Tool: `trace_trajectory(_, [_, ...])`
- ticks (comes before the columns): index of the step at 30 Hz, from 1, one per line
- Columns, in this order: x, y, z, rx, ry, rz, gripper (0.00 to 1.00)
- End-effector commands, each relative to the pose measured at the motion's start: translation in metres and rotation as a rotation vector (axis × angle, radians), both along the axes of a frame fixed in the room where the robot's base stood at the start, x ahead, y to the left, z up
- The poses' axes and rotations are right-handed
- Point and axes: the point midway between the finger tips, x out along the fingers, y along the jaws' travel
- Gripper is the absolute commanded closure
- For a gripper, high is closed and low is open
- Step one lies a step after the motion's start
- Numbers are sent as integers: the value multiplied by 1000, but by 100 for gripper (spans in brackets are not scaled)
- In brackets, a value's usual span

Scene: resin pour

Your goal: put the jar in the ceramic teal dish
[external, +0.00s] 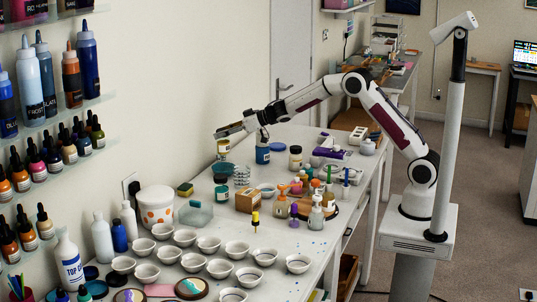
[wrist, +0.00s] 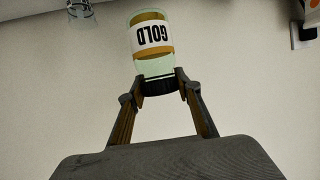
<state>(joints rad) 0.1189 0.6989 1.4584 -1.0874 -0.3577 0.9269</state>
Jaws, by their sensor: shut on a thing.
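The jar (wrist: 153,42) is clear glass with a gold band, a white GOLD label and a dark lid. My gripper (wrist: 160,86) is shut on its lid end, and the label reads upside down in the wrist view. In the external view my gripper (external: 221,134) is at the far left end of the outstretched arm, with the jar (external: 223,148) hanging below it, above the table's wall side. The dish does not show in the wrist view.
Several small white bowls (external: 236,251) fill the table's near end. A blue jar (external: 262,154) stands near my gripper. Wall shelves of bottles are at left.

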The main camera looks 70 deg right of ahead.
Motion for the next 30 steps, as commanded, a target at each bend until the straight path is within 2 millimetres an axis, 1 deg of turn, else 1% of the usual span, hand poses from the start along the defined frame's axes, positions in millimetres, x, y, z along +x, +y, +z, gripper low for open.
trace_trajectory(6, [0, 0, -26, 2, 1, 0, 100])
trace_trajectory(12, [0, 0, -43, 2, 1, -1, 100])
trace_trajectory(25, [0, 0, -46, 0, -1, 0, 100])
trace_trajectory(30, [0, 0, -56, 0, 1, -1, 100])
